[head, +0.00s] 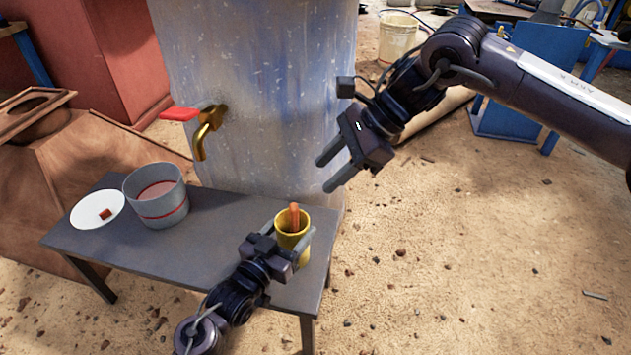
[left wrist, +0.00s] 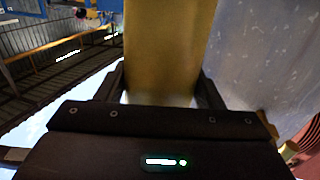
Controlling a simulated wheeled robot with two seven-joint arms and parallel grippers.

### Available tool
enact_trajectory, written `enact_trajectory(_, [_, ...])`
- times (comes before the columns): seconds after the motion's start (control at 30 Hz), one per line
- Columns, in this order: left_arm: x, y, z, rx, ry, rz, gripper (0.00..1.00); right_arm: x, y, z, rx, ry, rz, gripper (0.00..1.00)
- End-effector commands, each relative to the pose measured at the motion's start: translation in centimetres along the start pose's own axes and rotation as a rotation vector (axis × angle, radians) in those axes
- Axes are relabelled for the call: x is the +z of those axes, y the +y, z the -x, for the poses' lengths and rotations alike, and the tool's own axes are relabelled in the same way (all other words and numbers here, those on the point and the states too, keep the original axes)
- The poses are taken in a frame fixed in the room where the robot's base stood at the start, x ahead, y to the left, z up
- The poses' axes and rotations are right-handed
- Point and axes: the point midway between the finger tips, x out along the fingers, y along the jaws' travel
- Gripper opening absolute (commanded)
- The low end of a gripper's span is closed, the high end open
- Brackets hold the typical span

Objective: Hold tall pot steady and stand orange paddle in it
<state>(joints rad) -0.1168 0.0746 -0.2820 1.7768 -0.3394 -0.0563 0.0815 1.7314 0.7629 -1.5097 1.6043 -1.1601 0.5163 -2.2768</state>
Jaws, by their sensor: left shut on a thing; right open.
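The tall pot (head: 288,241) is a yellow cup-like vessel standing upright near the right end of the grey table. The orange paddle (head: 294,216) stands in it, its upper end rising above the rim; its lower part is hidden inside. My left gripper (head: 296,245) is shut on the pot, one finger along each side. In the left wrist view the yellow pot wall (left wrist: 168,50) fills the space between the fingers. My right gripper (head: 328,173) is open and empty, in the air above and to the right of the pot, apart from the paddle.
On the table (head: 225,231) a grey bucket (head: 157,205) with a red band and a white plate (head: 92,214) with a small orange-brown piece stand at the left. A large grey tank (head: 255,90) with a brass tap (head: 207,128) rises behind. Sandy ground at right is open.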

Motion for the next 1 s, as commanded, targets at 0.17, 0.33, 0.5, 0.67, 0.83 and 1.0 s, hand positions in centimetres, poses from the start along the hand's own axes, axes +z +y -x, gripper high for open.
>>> enact_trajectory(0.17, [0.02, 0.01, 0.00, 0.000, 0.000, 0.000, 0.38, -0.02, 0.01, 0.78, 0.000, 0.000, -0.001, 0.45])
enact_trajectory(0.33, [0.02, 0.01, 0.00, 0.000, 0.000, 0.000, 0.38, -0.01, 0.02, 0.79, 0.000, 0.000, -0.001, 0.45])
enact_trajectory(0.5, [0.02, 0.01, 0.00, 0.000, 0.000, 0.000, 0.64, -0.01, 0.01, 0.77, 0.000, 0.000, -0.001, 0.45])
enact_trajectory(0.67, [0.01, 0.00, 0.00, 0.000, 0.000, 0.000, 0.85, -0.01, 0.01, 0.76, 0.000, 0.000, -0.001, 0.45])
enact_trajectory(0.83, [0.00, 0.00, 0.00, 0.000, 0.000, 0.000, 0.87, -0.01, 0.02, 0.75, 0.000, 0.000, -0.001, 0.45])
enact_trajectory(1.0, [0.04, -0.01, 0.31, 0.000, 0.000, 0.000, 0.87, -0.01, 0.02, 0.75, 0.000, 0.000, -0.001, 0.45])
